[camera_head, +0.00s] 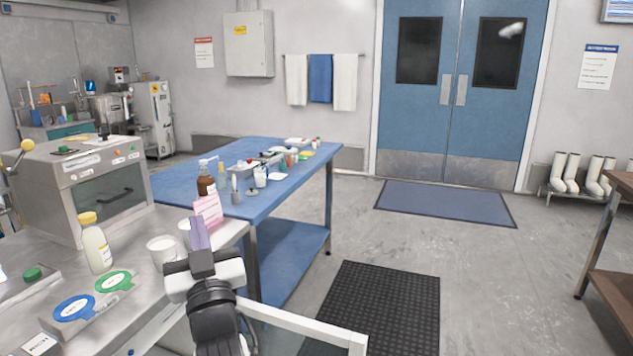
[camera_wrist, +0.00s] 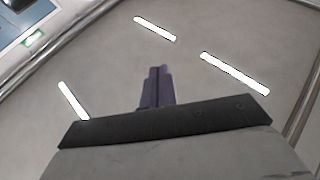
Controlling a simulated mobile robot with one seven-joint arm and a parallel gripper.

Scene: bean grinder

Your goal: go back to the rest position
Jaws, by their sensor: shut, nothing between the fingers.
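My gripper (camera_head: 198,232) shows in the lower middle of the head view, at the end of my arm, in front of the right end of the steel counter. Its two purple fingers are pressed together with nothing between them. In the wrist view the shut fingers (camera_wrist: 157,88) point up at the grey ceiling and its white light strips. No object is near the fingertips in that view.
The steel counter (camera_head: 75,220) holds a grey oven-like machine (camera_head: 105,190), a yellow-capped bottle (camera_head: 97,245) and white cups (camera_head: 162,252). A blue table (camera_head: 225,200) with bottles and trays stands beyond. Open floor with a black mat (camera_head: 380,310) lies to the right.

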